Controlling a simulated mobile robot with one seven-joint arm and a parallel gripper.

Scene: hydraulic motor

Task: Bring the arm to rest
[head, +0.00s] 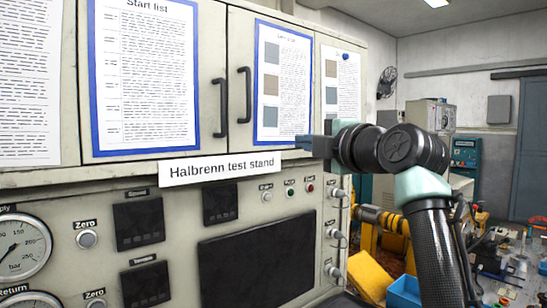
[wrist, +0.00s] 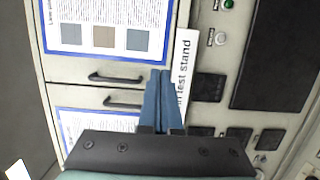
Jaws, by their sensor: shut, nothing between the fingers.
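My gripper (head: 306,143) is in front of the test stand's cabinet, near the right end of the Halbrenn test stand sign. In the wrist view my gripper (wrist: 159,78) shows its two blue fingers side by side and shut, with nothing held. The fingers point at the cabinet front, by the sign (wrist: 184,82). I cannot tell whether they touch it. My arm (head: 435,240) rises from the lower right and bends left at the wrist.
The test stand (head: 180,205) fills the left and middle, with door handles (head: 245,95), gauges (head: 20,245), buttons and a dark screen (head: 255,265). Behind my arm are a yellow part (head: 370,275), a blue bin (head: 403,292) and a cluttered bench (head: 515,265). Papers hang on the doors.

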